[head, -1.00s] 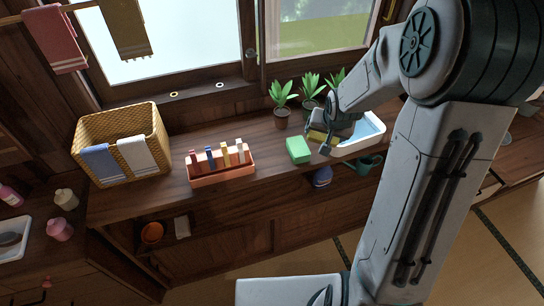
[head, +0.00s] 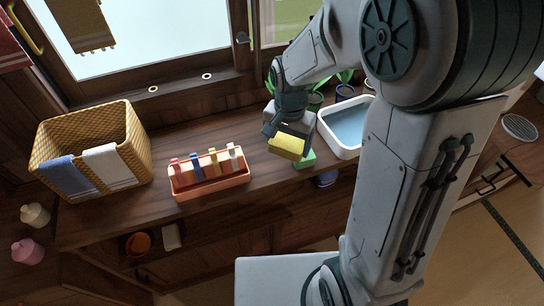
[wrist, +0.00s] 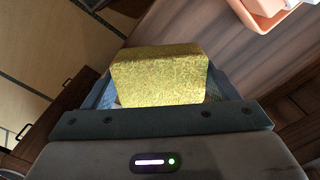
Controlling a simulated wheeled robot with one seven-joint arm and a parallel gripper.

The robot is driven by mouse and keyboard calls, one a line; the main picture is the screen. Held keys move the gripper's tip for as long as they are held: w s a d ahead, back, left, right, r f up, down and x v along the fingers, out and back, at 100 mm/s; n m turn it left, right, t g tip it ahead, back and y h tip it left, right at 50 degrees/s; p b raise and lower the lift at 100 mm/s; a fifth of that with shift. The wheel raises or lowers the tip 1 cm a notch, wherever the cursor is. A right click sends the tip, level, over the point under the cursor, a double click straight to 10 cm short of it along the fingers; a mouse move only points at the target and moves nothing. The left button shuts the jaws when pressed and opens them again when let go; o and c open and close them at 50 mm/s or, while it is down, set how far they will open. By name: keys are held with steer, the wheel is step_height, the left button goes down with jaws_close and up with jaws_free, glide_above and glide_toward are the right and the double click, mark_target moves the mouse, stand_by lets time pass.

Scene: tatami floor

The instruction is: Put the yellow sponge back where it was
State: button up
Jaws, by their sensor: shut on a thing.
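The yellow sponge (head: 287,146) is in my gripper (head: 285,137), held above the wooden counter. In the wrist view the sponge (wrist: 160,75) sits between both fingers. A white basin (head: 333,146) with a blue inside stands to the right of my gripper, partly hidden by my arm.
An orange rack (head: 209,184) with several coloured pegs stands left of my gripper. A wicker basket (head: 128,120) with blue and white cloths is further left. Plants stand behind my gripper, mostly hidden. Bare counter (head: 240,127) lies between rack and window.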

mark_target(271, 143)
steer(key=a+f, duration=0.1)
steer(key=a, duration=0.1)
steer(key=a+f, duration=0.1)
steer(key=a, duration=0.1)
steer(key=shift+s+f, duration=0.15)
steer(key=shift+f, duration=2.1)
steer(key=o, duration=0.8)
steer(key=shift+o, duration=0.2)
step_height(271, 143, up, 12)
steer(key=s+d+r+n+t, duration=0.1)
steer(key=s+d+r+n, duration=0.1)
steer(key=s+d, duration=0.4)
steer(key=s+d+r+n+t, duration=0.1)
steer(key=s+d+r+n, duration=0.2)
steer(key=s+d, duration=0.2)
steer(key=shift+s+d+r+n+t, duration=0.15)
steer(key=shift+s+d+n+t, duration=0.2)
steer(key=shift+d, duration=0.2)
